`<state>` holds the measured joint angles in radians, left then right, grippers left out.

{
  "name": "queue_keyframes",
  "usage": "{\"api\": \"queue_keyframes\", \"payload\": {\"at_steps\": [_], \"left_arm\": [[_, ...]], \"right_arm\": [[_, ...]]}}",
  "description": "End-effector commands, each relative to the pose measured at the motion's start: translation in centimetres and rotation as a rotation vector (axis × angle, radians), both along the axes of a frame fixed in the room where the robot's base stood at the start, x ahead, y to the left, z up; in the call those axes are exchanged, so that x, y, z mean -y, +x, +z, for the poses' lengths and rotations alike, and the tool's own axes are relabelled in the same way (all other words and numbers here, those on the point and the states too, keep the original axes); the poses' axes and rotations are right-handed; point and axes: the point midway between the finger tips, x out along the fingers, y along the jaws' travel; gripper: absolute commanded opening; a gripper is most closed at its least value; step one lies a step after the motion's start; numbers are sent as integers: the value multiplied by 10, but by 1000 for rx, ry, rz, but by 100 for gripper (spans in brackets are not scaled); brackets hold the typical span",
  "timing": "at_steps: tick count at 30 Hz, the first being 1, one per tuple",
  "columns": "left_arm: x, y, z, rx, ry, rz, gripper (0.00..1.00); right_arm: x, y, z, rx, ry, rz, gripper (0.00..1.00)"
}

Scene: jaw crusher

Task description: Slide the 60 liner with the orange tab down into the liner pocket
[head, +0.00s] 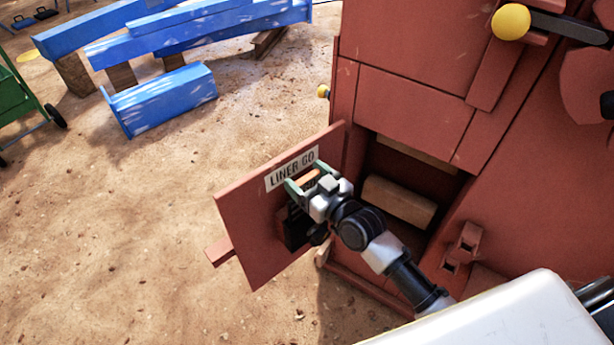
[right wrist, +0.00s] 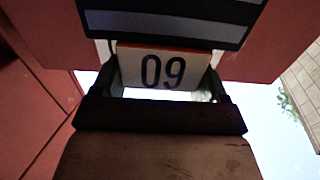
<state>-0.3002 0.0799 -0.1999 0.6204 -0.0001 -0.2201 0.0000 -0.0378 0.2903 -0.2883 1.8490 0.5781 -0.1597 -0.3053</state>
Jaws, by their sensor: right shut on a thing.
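My right gripper (head: 309,183) is shut on the orange tab (head: 310,179) of the 60 liner, in front of the red panel. In the right wrist view the tab's white face (right wrist: 160,70), with an orange edge, sits between the two fingers (right wrist: 160,82) and its number appears upside down. A dark boxy part (head: 296,228) shows below the gripper against the panel; I cannot tell how much of it is liner or pocket. The gripper and arm hide much of that area. My left gripper is not in view.
The red panel (head: 240,215) stands out from the red crusher (head: 405,110), with a lettered "LINER" label (head: 292,169). An opening (head: 395,165) beside it holds a tan block (head: 399,201). Blue beams (head: 200,30) lie at the back left.

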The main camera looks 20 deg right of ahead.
Motion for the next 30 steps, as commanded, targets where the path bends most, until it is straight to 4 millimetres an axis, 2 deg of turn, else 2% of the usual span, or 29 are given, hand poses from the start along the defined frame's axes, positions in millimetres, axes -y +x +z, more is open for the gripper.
{"api": "queue_keyframes", "payload": {"at_steps": [30], "left_arm": [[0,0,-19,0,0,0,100]], "right_arm": [[0,1,-23,9,2,-1,0]]}}
